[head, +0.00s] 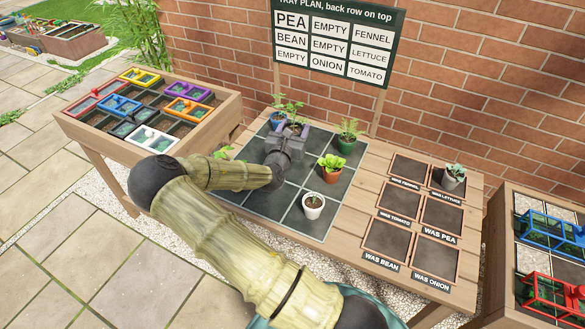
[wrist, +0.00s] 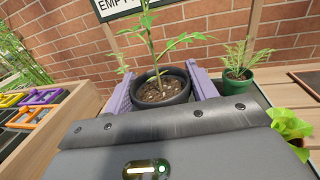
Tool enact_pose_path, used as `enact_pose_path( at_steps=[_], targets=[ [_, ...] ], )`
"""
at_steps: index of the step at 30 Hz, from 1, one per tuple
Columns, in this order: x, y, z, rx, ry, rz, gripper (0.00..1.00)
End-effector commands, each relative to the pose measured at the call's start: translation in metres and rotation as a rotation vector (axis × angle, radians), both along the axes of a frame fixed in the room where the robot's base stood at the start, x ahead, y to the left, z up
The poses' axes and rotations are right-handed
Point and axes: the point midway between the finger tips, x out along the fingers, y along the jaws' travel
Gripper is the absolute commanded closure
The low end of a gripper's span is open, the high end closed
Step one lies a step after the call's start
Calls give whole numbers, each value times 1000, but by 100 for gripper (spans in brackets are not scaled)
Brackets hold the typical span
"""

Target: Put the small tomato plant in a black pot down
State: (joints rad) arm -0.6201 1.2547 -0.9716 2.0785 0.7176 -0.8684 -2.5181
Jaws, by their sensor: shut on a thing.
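My gripper (head: 291,130) has its purple jaws shut around a black pot (wrist: 178,88) with dark soil and a tall, thin-leaved green plant (wrist: 155,50). The pot looks upright in the wrist view. In the head view the plant's leaves (head: 294,108) rise above the jaws, over the back of the dark gridded tray (head: 285,212). The pot's base is hidden by the gripper, so I cannot tell whether it touches the tray. A sign (head: 331,45) behind lists PEA, EMPTY, FENNEL; BEAN, EMPTY, LETTUCE; EMPTY, ONION, TOMATO.
A blue-potted plant (head: 277,121) is close left of my gripper; a green-potted feathery plant (head: 348,142) is to its right. An orange-potted lettuce (head: 331,170) and a white pot (head: 313,206) stand nearer. A grey-potted plant (head: 453,177) stands among labelled squares. A brick wall (head: 480,60) is behind.

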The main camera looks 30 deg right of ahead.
Motion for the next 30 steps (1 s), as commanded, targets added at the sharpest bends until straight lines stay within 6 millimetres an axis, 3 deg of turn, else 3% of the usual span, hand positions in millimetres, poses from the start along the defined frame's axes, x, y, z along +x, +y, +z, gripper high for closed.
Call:
enact_pose_path(
  at_steps=[8,18,30],
  targets=[
    [0,0,-6,-1,1,0,68],
    [0,0,-59,-1,1,1,68],
    [0,0,-66,0,0,0,68]
  ],
)
